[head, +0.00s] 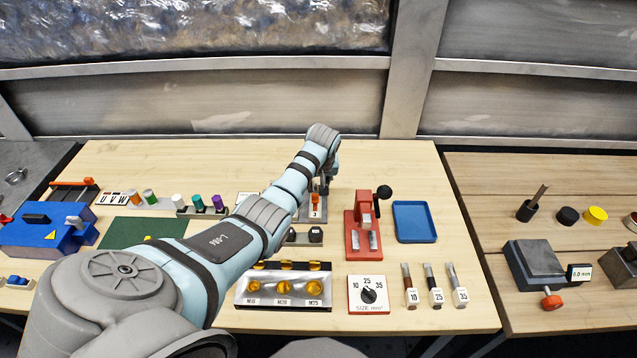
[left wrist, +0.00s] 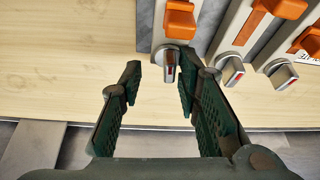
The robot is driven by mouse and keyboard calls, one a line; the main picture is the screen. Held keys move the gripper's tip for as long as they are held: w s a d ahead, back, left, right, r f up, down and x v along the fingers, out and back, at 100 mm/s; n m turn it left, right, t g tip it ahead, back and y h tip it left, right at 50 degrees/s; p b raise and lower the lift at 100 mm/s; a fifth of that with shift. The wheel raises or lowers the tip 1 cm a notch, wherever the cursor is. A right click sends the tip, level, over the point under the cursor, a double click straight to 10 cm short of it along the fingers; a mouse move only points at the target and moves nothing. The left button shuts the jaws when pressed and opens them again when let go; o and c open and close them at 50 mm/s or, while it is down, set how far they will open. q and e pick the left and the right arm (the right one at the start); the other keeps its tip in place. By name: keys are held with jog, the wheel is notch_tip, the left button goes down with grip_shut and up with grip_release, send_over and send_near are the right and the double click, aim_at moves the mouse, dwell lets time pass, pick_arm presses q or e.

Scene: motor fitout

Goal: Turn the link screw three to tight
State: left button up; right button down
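In the left wrist view a grey round screw (left wrist: 171,59), with a red-marked bar, sits at the end of a metal strip below an orange block (left wrist: 180,20). Two similar screws (left wrist: 232,70) (left wrist: 282,74) stand to its right; their bars are angled differently. I cannot read which one is number three. My left gripper (left wrist: 160,82) is open and empty. Its fingertips are either side of the leftmost screw, apparently not touching it. In the head view an orange link part (head: 316,200) over a "3" label shows beside my left wrist; the gripper is mostly hidden there. My right gripper is not in view.
Near my left arm stand a red press (head: 362,228) with a black knob, a blue tray (head: 414,222), a tray of yellow parts (head: 284,304) and a size dial (head: 368,295). A green mat (head: 130,231) lies left. Bare wood lies in front of the screws.

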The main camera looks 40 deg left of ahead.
pick_arm(q)
jog(key=shift+s+r, duration=0.15)
jog(key=shift+s, duration=0.15)
jog(key=shift+s+a+r, duration=0.15)
jog(key=shift+s+r, duration=0.05)
jog(key=shift+s, duration=0.2)
jog(key=c, duration=0.6)
jog(key=shift+w, duration=0.1)
grip_shut()
jog(key=shift+r+m+p, duration=0.2)
jog(key=shift+m+p, duration=0.3)
jog(key=shift+p, duration=0.5)
jog(key=shift+f+h, duration=0.2)
jog(key=shift+h, duration=0.1)
jog(key=shift+f, duration=0.1)
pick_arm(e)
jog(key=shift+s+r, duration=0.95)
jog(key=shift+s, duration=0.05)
pick_arm(q)
jog(key=o, duration=0.6)
grip_release()
jog(key=shift+w, duration=0.1)
